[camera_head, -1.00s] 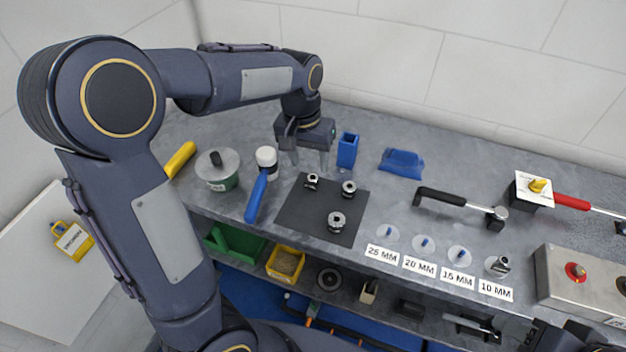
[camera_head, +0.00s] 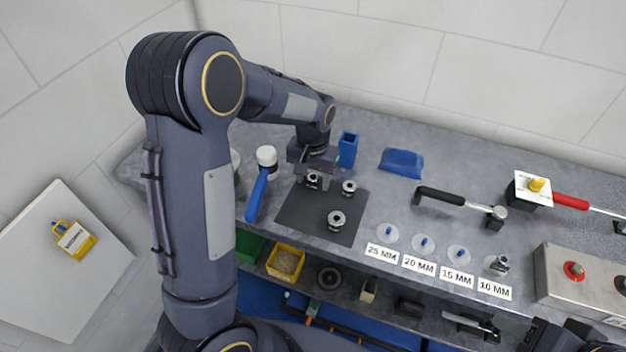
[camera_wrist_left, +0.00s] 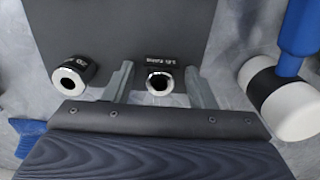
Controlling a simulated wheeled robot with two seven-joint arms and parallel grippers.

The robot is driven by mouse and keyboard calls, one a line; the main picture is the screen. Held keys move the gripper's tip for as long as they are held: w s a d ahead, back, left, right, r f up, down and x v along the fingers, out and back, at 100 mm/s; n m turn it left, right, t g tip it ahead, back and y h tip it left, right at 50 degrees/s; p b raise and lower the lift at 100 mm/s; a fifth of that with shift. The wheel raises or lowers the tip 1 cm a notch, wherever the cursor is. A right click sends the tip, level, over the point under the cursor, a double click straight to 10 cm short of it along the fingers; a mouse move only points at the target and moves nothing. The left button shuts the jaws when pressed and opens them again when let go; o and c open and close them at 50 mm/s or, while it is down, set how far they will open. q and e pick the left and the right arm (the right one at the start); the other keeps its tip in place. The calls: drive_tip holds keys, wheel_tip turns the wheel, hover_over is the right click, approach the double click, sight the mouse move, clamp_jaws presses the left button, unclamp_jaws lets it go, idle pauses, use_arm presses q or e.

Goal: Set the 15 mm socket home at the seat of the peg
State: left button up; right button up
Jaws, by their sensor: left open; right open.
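Three metal sockets stand on a dark mat (camera_head: 297,215): a small one (camera_head: 313,180) at the far left, one at the right (camera_head: 348,187) and one in front (camera_head: 336,219). My left gripper (camera_head: 312,183) is open at the small far-left socket. In the left wrist view this socket (camera_wrist_left: 159,82) stands between the open fingers (camera_wrist_left: 157,88), with gaps on both sides; its label is too blurred to read surely. Another socket (camera_wrist_left: 73,76) lies outside the left finger. The 15 MM peg (camera_head: 459,254) is bare.
The 25 MM (camera_head: 388,232) and 20 MM (camera_head: 424,244) pegs are bare; a socket (camera_head: 501,263) sits at the 10 MM peg. A white-headed blue mallet (camera_head: 258,190) and a blue open box (camera_head: 348,150) flank my left gripper. A ratchet (camera_head: 455,200) lies behind the pegs.

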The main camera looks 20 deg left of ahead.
use_arm(q)
drive_tip(key=c, duration=1.1)
drive_tip(key=shift+r, duration=0.15)
